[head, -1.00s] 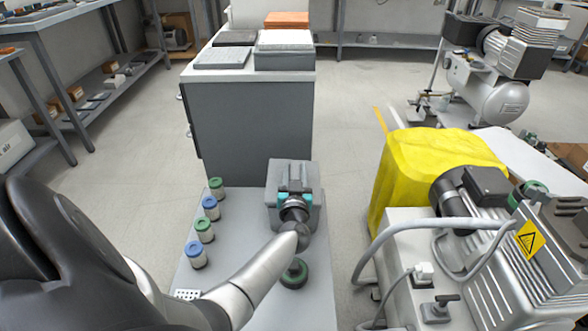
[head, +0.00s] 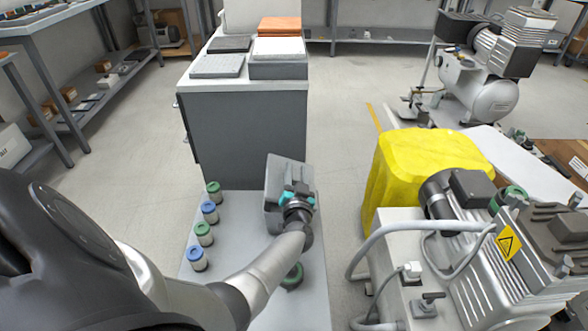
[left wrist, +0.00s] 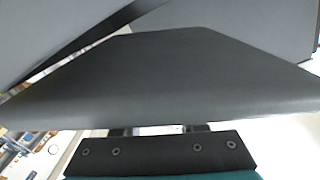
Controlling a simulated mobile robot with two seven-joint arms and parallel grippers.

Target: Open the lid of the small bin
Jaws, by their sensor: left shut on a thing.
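The small grey bin (head: 273,222) stands on the light grey bench top in the head view. Its lid (head: 284,172) looks tipped up at an angle, with its broad face toward the camera. My left gripper (head: 291,191), with teal parts, is at the lid on the near side and is shut on it. The fingertips and the exact grip are hidden by the wrist. In the left wrist view, a dark grey surface, likely the lid (left wrist: 165,80), fills the middle, close in front of the gripper. The bin's inside cannot be seen. My right gripper is not in view.
Several jars with green and blue caps (head: 208,212) stand left of the bin. A green round object (head: 292,277) is beside my left forearm. A grey cabinet (head: 245,135) stands behind. A yellow-covered object (head: 425,165) and a compressor (head: 490,250) are at right.

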